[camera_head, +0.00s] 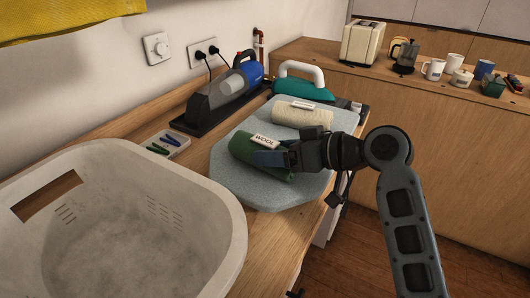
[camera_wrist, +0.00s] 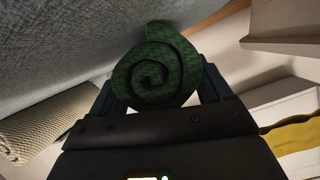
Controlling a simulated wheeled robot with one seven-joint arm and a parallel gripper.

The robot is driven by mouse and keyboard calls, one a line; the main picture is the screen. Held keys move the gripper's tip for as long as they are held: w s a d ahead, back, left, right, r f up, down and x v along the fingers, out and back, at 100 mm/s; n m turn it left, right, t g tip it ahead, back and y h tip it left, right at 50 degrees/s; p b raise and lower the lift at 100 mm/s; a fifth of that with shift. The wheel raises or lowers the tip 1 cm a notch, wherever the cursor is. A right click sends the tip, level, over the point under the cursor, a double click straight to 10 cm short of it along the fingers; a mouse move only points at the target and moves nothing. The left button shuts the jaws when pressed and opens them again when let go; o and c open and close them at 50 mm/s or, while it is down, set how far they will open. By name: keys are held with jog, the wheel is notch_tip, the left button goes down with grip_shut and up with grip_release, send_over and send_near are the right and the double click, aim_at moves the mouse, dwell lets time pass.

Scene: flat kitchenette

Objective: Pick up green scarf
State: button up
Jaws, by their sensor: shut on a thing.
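The green scarf (camera_head: 247,148) is a dark green roll on the grey ironing pad (camera_head: 236,186), with a white tag reading "WOOL" (camera_head: 264,141) on top. My gripper (camera_head: 268,158) reaches in from the right, shut on the scarf near its right end. In the wrist view the scarf (camera_wrist: 158,66) shows its spiral end, between the two dark fingers and close to the grey pad surface (camera_wrist: 60,45). The gripper hides part of the scarf in the head view. I cannot tell whether the scarf touches the pad.
A cream roll (camera_head: 300,113) with a label lies behind the scarf. An iron (camera_head: 303,84) and a handheld vacuum (camera_head: 228,86) stand farther back. A small tray of pegs (camera_head: 162,146) is at left. A large white basket (camera_head: 236,231) fills the front left.

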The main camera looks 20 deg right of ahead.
jog(key=c, duration=0.4)
jog(key=shift+r, duration=0.5)
jog(key=r, duration=0.2)
jog(key=d+r, duration=0.1)
jog(key=shift+d+r+b, duration=0.1)
jog(key=shift+r+b, duration=0.2)
jog(key=shift+r, duration=0.05)
jog(key=d+r, duration=0.2)
jog(key=d, duration=0.1)
jog(key=s+d+r, duration=0.1)
jog(key=d+r, duration=0.1)
jog(key=d, duration=0.2)
jog(key=s+d+r+b, duration=0.1)
jog(key=d+r, duration=0.1)
jog(key=d, duration=0.1)
jog(key=shift+d+r, duration=0.15)
